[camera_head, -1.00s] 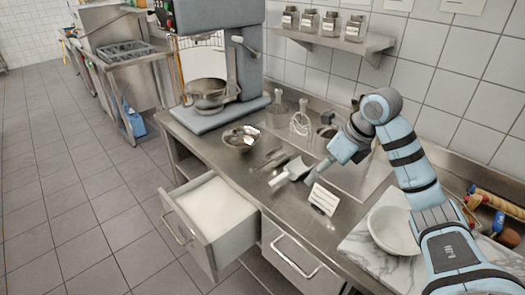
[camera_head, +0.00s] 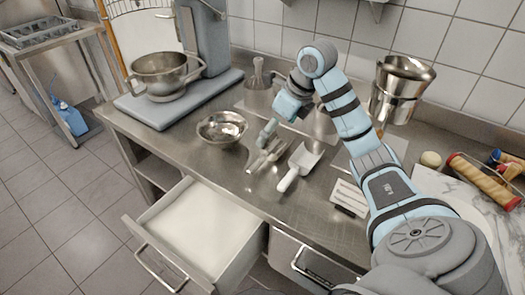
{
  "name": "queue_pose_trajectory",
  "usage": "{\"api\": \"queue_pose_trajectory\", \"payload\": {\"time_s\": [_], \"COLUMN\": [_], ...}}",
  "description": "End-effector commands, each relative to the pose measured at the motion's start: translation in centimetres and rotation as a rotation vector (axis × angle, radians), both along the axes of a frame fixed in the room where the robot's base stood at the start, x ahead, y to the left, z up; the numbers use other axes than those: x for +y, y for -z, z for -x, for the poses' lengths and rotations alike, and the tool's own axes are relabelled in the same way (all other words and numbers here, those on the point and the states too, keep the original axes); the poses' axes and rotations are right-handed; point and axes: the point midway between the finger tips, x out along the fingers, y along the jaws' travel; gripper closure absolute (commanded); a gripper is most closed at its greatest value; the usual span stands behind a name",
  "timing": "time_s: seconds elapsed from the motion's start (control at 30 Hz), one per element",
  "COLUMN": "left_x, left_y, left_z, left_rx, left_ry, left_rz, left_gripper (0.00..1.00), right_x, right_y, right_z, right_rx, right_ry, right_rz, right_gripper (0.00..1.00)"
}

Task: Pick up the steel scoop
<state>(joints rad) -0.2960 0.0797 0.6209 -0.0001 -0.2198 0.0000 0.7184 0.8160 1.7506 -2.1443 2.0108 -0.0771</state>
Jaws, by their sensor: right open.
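The steel scoop (camera_head: 307,157) lies on the steel counter, its pale handle (camera_head: 289,180) toward the front edge. My right gripper (camera_head: 266,138) is open, pointing down at the counter to the left of the scoop. In the picture its tips are at the far end of some slim metal utensils (camera_head: 262,160); whether they touch cannot be told. My left gripper is out of view.
A steel bowl (camera_head: 221,127) stands left of the gripper, near a mixer with its bowl (camera_head: 160,77). A drawer (camera_head: 198,229) stands open below the counter. A white slotted card (camera_head: 350,196) lies right of the scoop. Tall steel containers (camera_head: 399,82) stand behind my arm.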

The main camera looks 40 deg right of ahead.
Motion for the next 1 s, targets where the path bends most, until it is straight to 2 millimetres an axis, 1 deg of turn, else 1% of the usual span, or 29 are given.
{"api": "queue_pose_trajectory", "payload": {"time_s": [0.03, 0.17, 0.23, 0.4, 0.43, 0.5, 0.63, 0.77, 0.83, 0.9, 1.0], "left_x": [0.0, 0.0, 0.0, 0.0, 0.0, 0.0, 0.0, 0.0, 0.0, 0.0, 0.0], "left_y": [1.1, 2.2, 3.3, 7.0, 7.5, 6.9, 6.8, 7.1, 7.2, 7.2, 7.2], "left_z": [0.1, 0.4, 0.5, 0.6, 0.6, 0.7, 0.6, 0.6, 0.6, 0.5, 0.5], "left_rx": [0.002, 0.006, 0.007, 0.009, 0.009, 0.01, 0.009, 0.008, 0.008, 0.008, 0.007], "left_ry": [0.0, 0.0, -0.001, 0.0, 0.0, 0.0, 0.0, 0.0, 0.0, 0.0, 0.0], "left_rz": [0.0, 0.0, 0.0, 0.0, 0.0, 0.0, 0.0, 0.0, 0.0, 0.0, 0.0], "left_gripper": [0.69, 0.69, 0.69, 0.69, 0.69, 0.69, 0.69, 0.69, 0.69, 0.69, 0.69], "right_x": [0.0, 0.0, 0.2, 0.5, 0.5, 0.6, 0.7, 1.0, 1.2, 1.2, 1.2], "right_y": [1.1, 2.3, 3.7, 8.3, 8.9, 9.5, 10.8, 13.4, 14.5, 15.1, 15.1], "right_z": [0.0, -0.1, -0.5, -1.9, -2.2, -2.5, -3.0, -3.2, -3.7, -4.0, -4.1], "right_rx": [0.0, 0.0, 0.002, 0.002, 0.002, 0.005, 0.004, 0.005, 0.004, 0.002, 0.002], "right_ry": [0.0, 0.001, 0.003, 0.006, 0.009, 0.009, 0.009, 0.007, 0.007, 0.007, 0.007], "right_rz": [0.0, 0.0, -0.002, -0.002, -0.002, -0.001, 0.001, 0.0, -0.002, 0.0, 0.001], "right_gripper": [0.0, 0.0, 0.0, 0.0, 0.0, 0.0, 0.0, 0.0, 0.0, 0.0, 0.0]}}
